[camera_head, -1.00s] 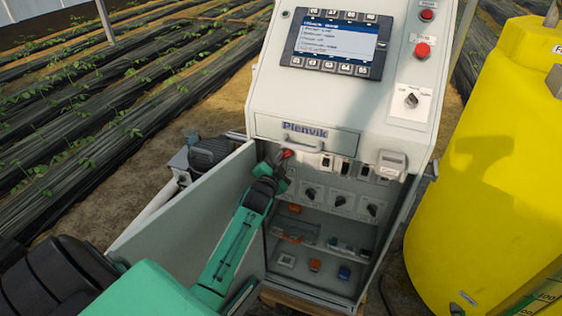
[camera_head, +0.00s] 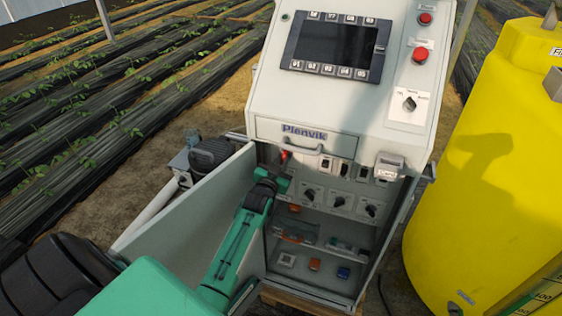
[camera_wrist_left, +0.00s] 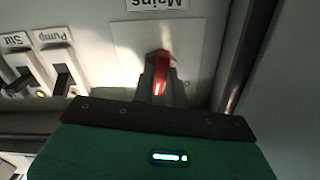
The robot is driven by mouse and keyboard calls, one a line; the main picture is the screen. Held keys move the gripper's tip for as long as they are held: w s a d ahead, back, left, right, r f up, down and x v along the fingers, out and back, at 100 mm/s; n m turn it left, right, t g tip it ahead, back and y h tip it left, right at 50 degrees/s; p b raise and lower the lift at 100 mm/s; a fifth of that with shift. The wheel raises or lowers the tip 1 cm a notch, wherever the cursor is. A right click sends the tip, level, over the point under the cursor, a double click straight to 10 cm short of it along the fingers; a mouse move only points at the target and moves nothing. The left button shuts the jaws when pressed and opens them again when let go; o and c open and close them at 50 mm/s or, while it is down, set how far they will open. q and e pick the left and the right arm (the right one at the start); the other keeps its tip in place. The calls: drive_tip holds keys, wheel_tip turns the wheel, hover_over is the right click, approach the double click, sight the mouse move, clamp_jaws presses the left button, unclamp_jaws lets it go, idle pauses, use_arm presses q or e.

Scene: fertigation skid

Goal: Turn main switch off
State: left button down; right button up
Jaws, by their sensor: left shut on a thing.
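The main switch has a red handle (camera_head: 284,155) inside the open cabinet, at its upper left. In the left wrist view the red handle (camera_wrist_left: 162,68) stands in front of a pale plate, near a label reading "Mains" (camera_wrist_left: 157,4) that appears upside down. My left gripper (camera_head: 277,168) reaches in past the open door and is shut on the red handle. Its fingers (camera_wrist_left: 161,90) hide the handle's sides. The cabinet's display (camera_head: 336,42) is dark. My right gripper is not in view.
The cabinet door (camera_head: 185,200) stands open at the left, close to my left arm. Pump and stirrer switches (camera_wrist_left: 62,75) sit beside the main switch. More knobs (camera_head: 338,202) lie below. A yellow tank (camera_head: 480,170) stands at the right.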

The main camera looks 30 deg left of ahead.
use_arm(q)
drive_tip(key=n+p, duration=0.1)
drive_tip(key=n, duration=0.5)
drive_tip(key=shift+n, duration=0.3)
drive_tip(key=n, duration=0.4)
drive_tip(key=shift+d+n+p, duration=0.1)
drive_tip(key=shift+n+p, duration=0.25)
drive_tip(key=shift+n, duration=0.05)
drive_tip(key=c, duration=1.4)
unclamp_jaws()
drive_tip(key=shift+n, duration=0.3)
drive_tip(key=b+v, duration=0.2)
drive_tip(key=v, duration=1.1)
drive_tip(key=shift+s+b, duration=0.4)
drive_tip(key=shift+f, duration=0.1)
